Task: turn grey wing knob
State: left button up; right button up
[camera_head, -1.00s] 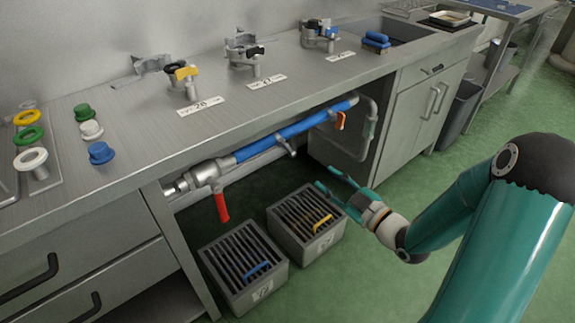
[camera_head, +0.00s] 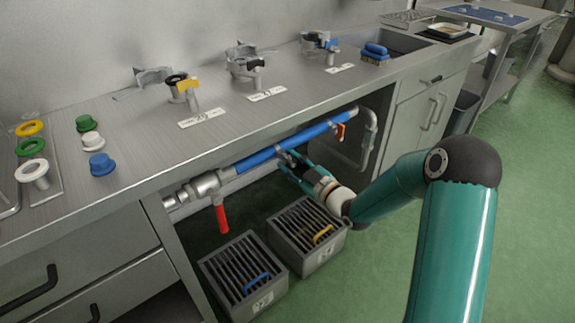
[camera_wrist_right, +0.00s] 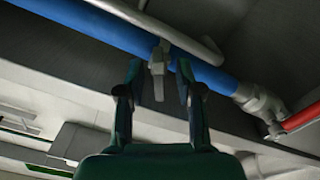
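The grey wing knob (camera_wrist_right: 158,58) sits on the blue pipe (camera_wrist_right: 95,25) under the counter and points toward my gripper. In the head view the blue pipe (camera_head: 258,158) runs along below the counter edge, and the knob is partly hidden by my fingers. My right gripper (camera_head: 288,167) is just below and in front of the pipe. In the right wrist view my right gripper (camera_wrist_right: 160,82) is open, with one finger on each side of the knob and visible gaps between. My left gripper is not in view.
A red lever (camera_head: 221,217) hangs from the valve left of the knob, and an orange lever (camera_head: 341,131) is to its right. Two slatted grey crates (camera_head: 238,300) stand on the floor below. The counter front (camera_head: 130,190) overhangs the pipe. Green floor is clear at right.

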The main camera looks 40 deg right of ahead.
grip_shut()
jog(key=shift+a, duration=0.65)
jog(key=shift+d, duration=0.4)
jog(key=shift+s+d+f, duration=0.1)
jog(key=shift+d+f, duration=0.05)
jog(key=shift+f, duration=0.05)
